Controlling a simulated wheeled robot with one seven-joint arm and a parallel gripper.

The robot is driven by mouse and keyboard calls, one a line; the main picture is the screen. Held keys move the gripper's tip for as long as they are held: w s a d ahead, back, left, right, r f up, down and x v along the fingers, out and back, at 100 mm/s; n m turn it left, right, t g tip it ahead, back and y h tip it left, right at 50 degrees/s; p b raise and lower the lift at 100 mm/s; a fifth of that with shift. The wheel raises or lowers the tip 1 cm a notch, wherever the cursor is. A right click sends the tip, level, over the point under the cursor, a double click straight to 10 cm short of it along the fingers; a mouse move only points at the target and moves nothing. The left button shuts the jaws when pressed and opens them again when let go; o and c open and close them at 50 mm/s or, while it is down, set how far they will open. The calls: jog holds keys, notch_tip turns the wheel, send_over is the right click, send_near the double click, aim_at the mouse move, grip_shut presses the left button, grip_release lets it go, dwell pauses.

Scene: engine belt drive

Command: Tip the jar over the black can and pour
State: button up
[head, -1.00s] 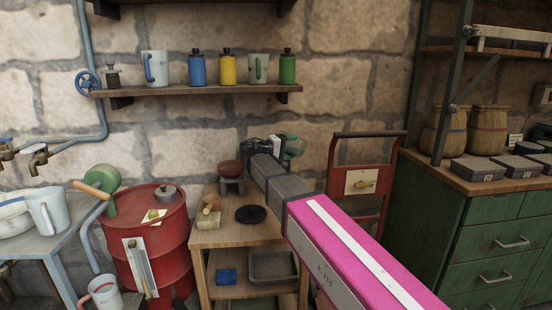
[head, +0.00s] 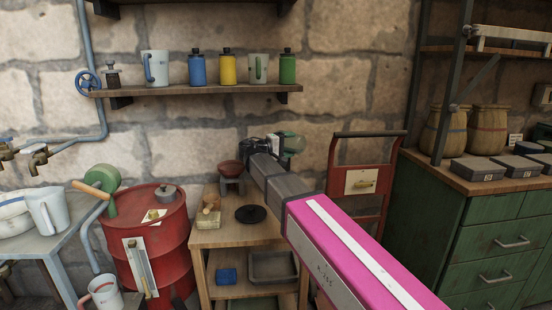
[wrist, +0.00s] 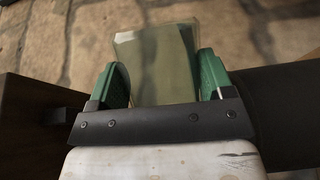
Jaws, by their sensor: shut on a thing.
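The jar is pale green, see-through glass. In the wrist view the jar (wrist: 155,68) sits between the two green finger pads of my gripper (wrist: 160,80), which touch its sides. In the head view the jar (head: 294,142) shows small at the end of my arm, tilted, its far end towards the right, in front of the stone wall. My gripper (head: 272,145) is partly hidden behind my grey wrist link. I cannot make out the black can for certain. A large dark rounded shape (wrist: 285,112) fills the right of the wrist view; I cannot tell what it is.
A wooden table (head: 225,236) below my arm holds a red bowl on a stand (head: 231,172) and a black disc (head: 251,214). A red drum (head: 160,232) stands left of it. A red hand truck (head: 362,160) stands at right. A shelf (head: 200,93) with bottles hangs above.

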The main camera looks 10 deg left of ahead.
jog(key=shift+w+a+r+n, duration=0.1)
jog(key=shift+r+n, duration=0.2)
jog(key=shift+n, duration=0.1)
dwell(0.4)
